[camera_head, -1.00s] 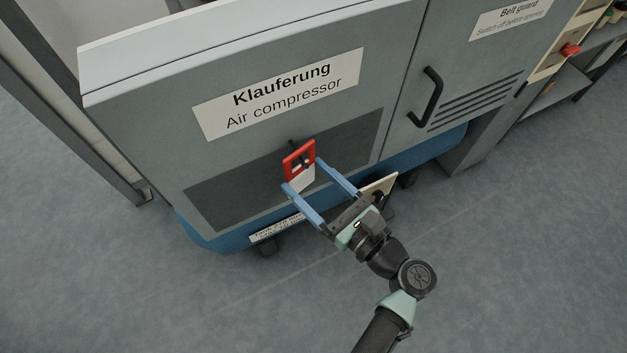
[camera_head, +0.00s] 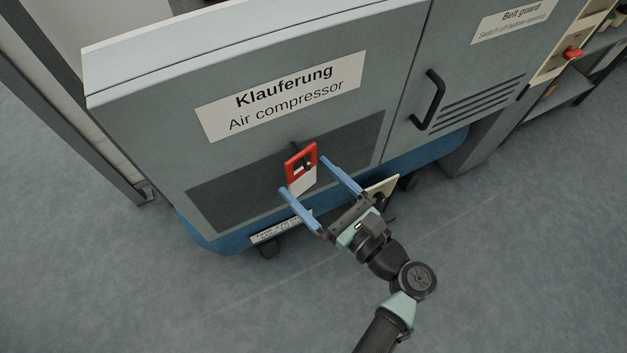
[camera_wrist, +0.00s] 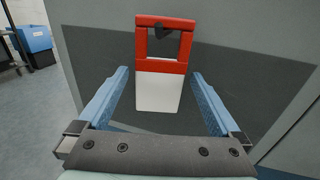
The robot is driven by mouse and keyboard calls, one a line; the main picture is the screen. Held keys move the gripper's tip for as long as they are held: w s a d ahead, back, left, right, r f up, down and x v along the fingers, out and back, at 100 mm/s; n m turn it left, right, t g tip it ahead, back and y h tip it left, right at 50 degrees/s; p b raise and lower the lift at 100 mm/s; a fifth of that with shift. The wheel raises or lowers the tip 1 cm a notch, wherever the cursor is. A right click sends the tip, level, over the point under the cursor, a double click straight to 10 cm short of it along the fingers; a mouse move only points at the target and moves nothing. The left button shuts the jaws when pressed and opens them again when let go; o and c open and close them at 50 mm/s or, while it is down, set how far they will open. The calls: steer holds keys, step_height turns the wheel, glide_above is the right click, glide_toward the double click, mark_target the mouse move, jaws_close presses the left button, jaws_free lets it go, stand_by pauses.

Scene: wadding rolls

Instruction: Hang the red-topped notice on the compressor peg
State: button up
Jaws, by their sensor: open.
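The red-topped notice (camera_head: 301,169) hangs at the dark panel of the air compressor cabinet (camera_head: 150,130), with its white lower part below the red frame. It also shows in the wrist view (camera_wrist: 160,88), upright, with the dark peg (camera_wrist: 162,31) visible through the opening of its red top. The peg (camera_head: 294,146) also shows just above the notice in the head view. My gripper (camera_head: 304,174) is open, its two blue fingers spread to either side of the notice's lower part. In the wrist view the fingers (camera_wrist: 160,73) stand clear of the notice with gaps on both sides.
A black door handle (camera_head: 428,100) sticks out at the right of the cabinet. A cream plate (camera_head: 383,187) sits low behind my gripper. A blue bin (camera_wrist: 34,38) stands at the far left in the wrist view. The floor in front is clear.

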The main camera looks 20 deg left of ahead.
steer(key=p+v, duration=0.1)
steer(key=v, duration=1.2)
steer(key=shift+p, duration=0.3)
steer(key=w+d+r+n+t+h, duration=0.1)
steer(key=w+r+n+t+h, duration=0.3)
steer(key=w+r+n+h, duration=0.8)
steer(key=w+d+r+n+t+y, duration=0.15)
steer(key=w+r+t, duration=0.4)
steer(key=r, duration=0.75)
step_height(320, 180, up, 19)
steer(key=s+n+t+h, duration=0.3)
steer(key=n+t+h, duration=0.1)
steer(key=n+t, duration=0.15)
steer(key=s+r+n+t+h, duration=0.2)
steer(key=s+r+n+t, duration=0.3)
steer(key=s+r, duration=0.85)
step_height(320, 180, up, 22)
steer(key=w+m+p, duration=0.1)
steer(key=w+p, duration=0.1)
steer(key=p, duration=2)
steer(key=shift+w+a+f, duration=0.2)
steer(key=shift+a, duration=0.15)
